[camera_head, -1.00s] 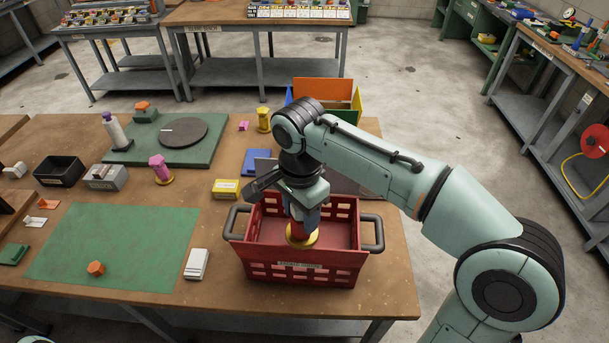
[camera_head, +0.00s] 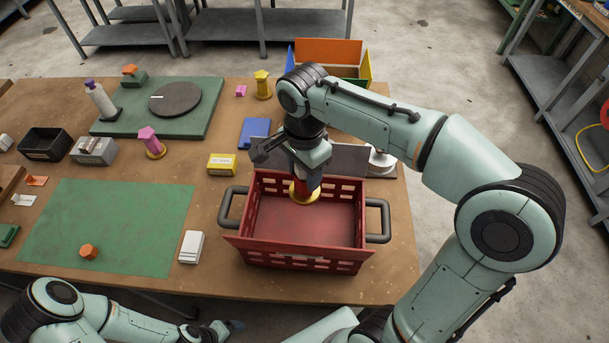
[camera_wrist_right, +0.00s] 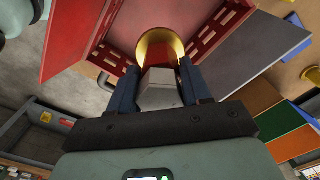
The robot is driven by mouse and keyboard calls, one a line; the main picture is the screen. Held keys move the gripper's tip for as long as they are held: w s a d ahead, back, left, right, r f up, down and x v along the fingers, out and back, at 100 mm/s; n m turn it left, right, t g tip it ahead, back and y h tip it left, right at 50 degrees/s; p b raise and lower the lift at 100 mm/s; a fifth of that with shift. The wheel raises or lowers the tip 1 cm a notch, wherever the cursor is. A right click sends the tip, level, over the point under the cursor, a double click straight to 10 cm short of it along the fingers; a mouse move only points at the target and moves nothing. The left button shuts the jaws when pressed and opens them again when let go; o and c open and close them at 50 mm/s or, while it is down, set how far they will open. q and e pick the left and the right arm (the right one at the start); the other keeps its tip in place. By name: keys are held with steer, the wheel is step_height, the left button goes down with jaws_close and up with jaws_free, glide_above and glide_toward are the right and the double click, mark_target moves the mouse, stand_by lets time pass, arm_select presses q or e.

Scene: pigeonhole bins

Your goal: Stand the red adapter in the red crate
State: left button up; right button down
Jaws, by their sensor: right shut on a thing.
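The red crate (camera_head: 262,251) stands on the bench, with a grey handle at each side. My right gripper (camera_head: 308,180) points down over its back part and is shut on the red adapter. The adapter's round gold flange (camera_head: 304,195) is lowermost, seen against the crate's back wall; whether it touches the crate floor I cannot tell. The right wrist view shows the gold flange (camera_wrist_right: 160,40) beyond the two fingers, which cover much of the adapter. My left gripper (camera_head: 228,328) is low at the bottom edge, off the bench front, too small to read.
A grey panel (camera_head: 350,160) stands behind the crate. A yellow box (camera_head: 222,164), a white block (camera_head: 192,247) and a green mat (camera_head: 105,225) lie to the left. Pink (camera_head: 150,142) and yellow (camera_head: 262,85) adapters stand farther back. The crate's visible floor is bare.

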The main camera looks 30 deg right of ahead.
step_height(320, 180, down, 3)
steer(key=shift+f+b, duration=0.15)
steer(key=shift+b, duration=0.4)
steer(key=shift+s, duration=0.25)
steer(key=shift+w, duration=0.25)
step_height(320, 180, down, 6)
steer(key=b, duration=0.4)
arm_select(q)
steer(key=s+f+g+b, duration=0.1)
steer(key=s+f+b, duration=0.5)
steer(key=s+f, duration=0.3)
steer(key=shift+s+f, duration=0.35)
steer(key=shift+f, duration=2.05)
arm_select(e)
glide_above(304, 231)
steer(key=shift+f, duration=5.25)
arm_select(q)
steer(key=shift+s+f+b, duration=0.1)
steer(key=shift+f+b, duration=0.25)
steer(key=shift+b, duration=0.1)
arm_select(e)
steer(key=shift+f, duration=0.55)
steer(key=shift+c, duration=2.1)
jaws_free()
